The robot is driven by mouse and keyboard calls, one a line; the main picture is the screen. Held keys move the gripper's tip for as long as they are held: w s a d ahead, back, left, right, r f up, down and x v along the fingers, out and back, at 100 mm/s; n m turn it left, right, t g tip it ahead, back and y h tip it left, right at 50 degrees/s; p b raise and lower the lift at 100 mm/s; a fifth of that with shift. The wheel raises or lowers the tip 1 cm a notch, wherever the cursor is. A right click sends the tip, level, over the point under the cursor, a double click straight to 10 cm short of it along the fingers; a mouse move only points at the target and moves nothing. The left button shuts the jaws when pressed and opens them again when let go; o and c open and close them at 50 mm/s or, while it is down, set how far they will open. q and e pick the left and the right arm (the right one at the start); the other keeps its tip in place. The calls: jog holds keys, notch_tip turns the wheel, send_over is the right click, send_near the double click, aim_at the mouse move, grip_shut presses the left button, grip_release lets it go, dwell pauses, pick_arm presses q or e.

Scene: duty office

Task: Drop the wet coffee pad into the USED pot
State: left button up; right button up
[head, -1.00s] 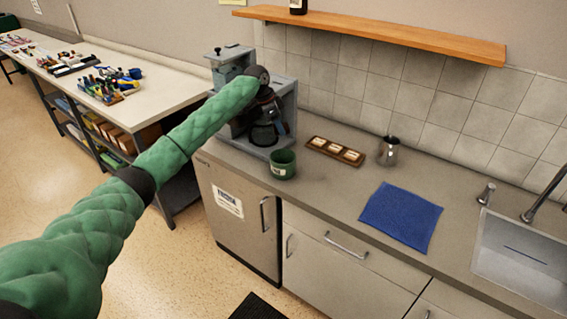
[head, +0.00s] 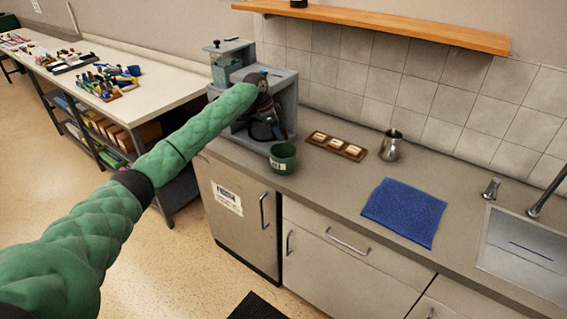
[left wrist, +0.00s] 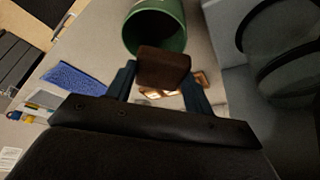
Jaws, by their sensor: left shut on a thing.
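The wet coffee pad (left wrist: 163,68) is a dark brown block in the left wrist view. My left gripper (left wrist: 165,80) is shut on it, one finger at each side. In the head view my left gripper (head: 268,110) is at the coffee machine's front, above the counter, and the pad cannot be made out there. The green pot (head: 283,158) stands upright on the counter, below and right of the gripper; its label is too small to read. In the left wrist view the pot (left wrist: 154,26) lies just beyond the pad, which is outside it. My right gripper is not in view.
The grey coffee machine (head: 283,88) stands close behind my gripper. Right of the pot are a wooden tray (head: 318,138), a metal jug (head: 392,146), a blue cloth (head: 404,211) and a sink (head: 525,250). A shelf (head: 400,27) hangs above.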

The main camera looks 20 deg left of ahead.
pick_arm(q)
jog(key=shift+f, duration=0.2)
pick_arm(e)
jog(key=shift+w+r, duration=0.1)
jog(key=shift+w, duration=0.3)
pick_arm(q)
jog(key=o, duration=1)
jog(key=shift+o, duration=0.2)
jog(key=shift+a+r+b, duration=0.1)
jog(key=shift+r+b, duration=0.1)
jog(key=shift+b, duration=0.1)
jog(key=b+v, duration=0.3)
jog(key=v, duration=0.4)
jog(key=shift+r, duration=0.15)
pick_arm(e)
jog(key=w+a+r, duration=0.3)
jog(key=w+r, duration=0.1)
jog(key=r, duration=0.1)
pick_arm(q)
jog(key=shift+s, duration=0.1)
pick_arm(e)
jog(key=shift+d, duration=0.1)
